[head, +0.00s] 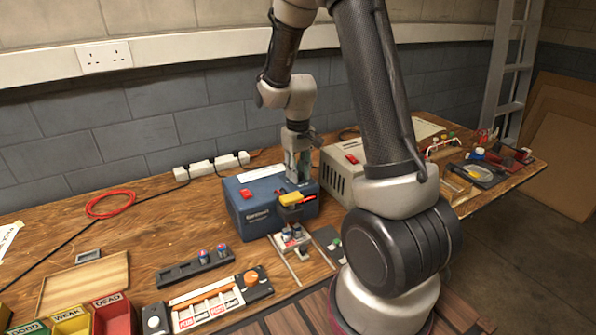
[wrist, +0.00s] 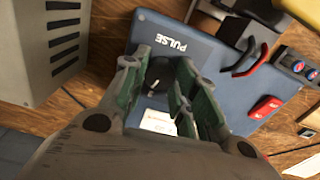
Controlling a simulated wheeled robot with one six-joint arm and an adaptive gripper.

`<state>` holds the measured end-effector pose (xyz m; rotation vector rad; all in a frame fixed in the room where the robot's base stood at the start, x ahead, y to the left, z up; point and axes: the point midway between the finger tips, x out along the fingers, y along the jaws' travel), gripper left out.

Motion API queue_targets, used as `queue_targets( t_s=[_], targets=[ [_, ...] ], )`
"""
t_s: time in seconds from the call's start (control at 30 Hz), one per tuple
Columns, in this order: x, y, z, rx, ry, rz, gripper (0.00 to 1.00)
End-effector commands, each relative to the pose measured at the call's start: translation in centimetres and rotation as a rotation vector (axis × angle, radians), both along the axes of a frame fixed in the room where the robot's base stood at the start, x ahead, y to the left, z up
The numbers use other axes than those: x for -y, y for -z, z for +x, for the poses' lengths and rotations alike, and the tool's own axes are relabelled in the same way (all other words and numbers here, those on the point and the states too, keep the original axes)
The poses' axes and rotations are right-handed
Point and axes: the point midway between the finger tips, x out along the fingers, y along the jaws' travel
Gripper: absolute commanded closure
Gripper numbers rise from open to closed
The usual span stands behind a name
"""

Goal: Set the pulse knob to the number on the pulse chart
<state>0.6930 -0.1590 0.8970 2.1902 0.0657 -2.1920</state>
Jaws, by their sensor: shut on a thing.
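The blue charger box (head: 252,212) stands on the wooden bench in the head view. In the wrist view the blue box (wrist: 205,50) fills the middle, with the word PULSE upside down on its face. The dark pulse knob (wrist: 157,76) with a pale pointer mark sits by that word. My gripper (wrist: 160,82) has its green fingers on either side of the knob and is shut on it. In the head view my gripper (head: 297,170) is at the right part of the box. The knob is hidden there. No readable pulse chart number shows.
A beige vented unit (head: 345,170) stands close right of the box; it also shows in the wrist view (wrist: 40,50). Coloured bins (head: 110,312) and a battery rack (head: 195,268) lie at front left.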

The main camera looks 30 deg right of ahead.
Motion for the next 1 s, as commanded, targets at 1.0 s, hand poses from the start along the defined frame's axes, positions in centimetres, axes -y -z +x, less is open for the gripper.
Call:
queue_targets(
  t_s=[1.0],
  targets=[
    [0.00, -0.09, 0.15, 0.004, -0.308, 0.000, 0.95]
  ],
)
